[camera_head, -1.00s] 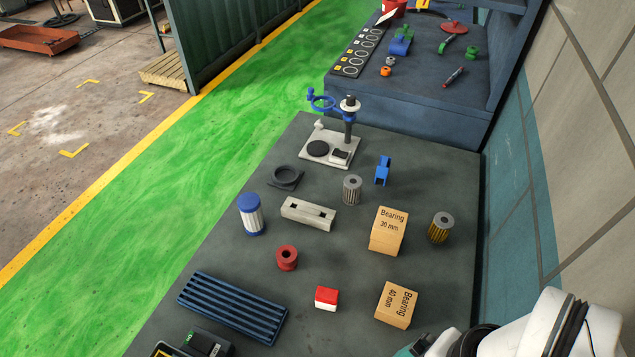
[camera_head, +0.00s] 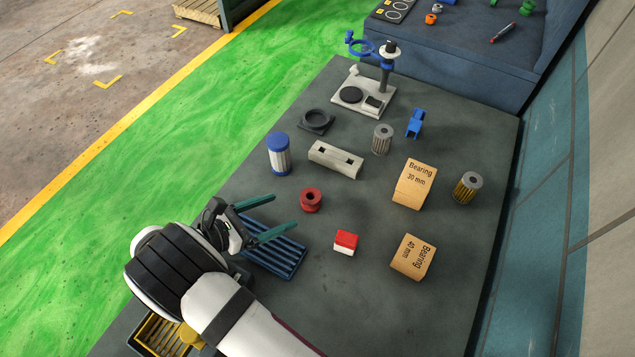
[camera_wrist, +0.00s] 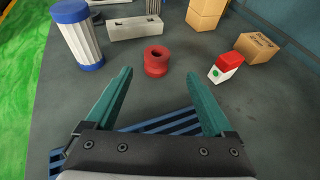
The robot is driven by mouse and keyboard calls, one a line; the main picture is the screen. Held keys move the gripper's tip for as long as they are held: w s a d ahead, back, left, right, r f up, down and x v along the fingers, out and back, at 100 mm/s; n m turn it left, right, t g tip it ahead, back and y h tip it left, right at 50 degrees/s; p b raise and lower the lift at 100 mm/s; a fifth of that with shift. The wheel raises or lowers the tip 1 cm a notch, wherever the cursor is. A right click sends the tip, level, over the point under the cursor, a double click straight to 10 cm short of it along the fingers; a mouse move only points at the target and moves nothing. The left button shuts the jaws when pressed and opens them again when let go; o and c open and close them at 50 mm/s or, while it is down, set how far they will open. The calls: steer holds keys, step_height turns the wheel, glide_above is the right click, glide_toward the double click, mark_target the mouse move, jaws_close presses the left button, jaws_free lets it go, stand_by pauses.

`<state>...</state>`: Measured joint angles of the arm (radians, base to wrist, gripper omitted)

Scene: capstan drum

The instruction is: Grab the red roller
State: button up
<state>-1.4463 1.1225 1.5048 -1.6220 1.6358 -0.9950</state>
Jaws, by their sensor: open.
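The red roller (camera_head: 311,200) is a short spool with a hole in its top, standing upright on the dark grey table (camera_head: 330,290). It also shows in the wrist view (camera_wrist: 156,61), ahead of and roughly between my fingertips. My gripper (camera_head: 285,215) is open and empty, with two green fingers; it also shows in the wrist view (camera_wrist: 160,85). It is above the blue slatted tray (camera_head: 274,257), to the left of the roller and apart from it.
A blue and white cylinder (camera_head: 279,155) and a pale block (camera_head: 336,159) stand behind the roller. A red and white box (camera_head: 345,243) is right of it. Two bearing boxes (camera_head: 415,184) (camera_head: 411,257) stand farther right. Bare table surrounds the roller closely.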

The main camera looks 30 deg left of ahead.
mark_target(314, 196)
steer(key=x, duration=1.3)
steer(key=shift+w+a+f, duration=0.1)
steer(key=shift+w+a, duration=0.15)
steer(key=shift+w, duration=0.05)
jaws_close()
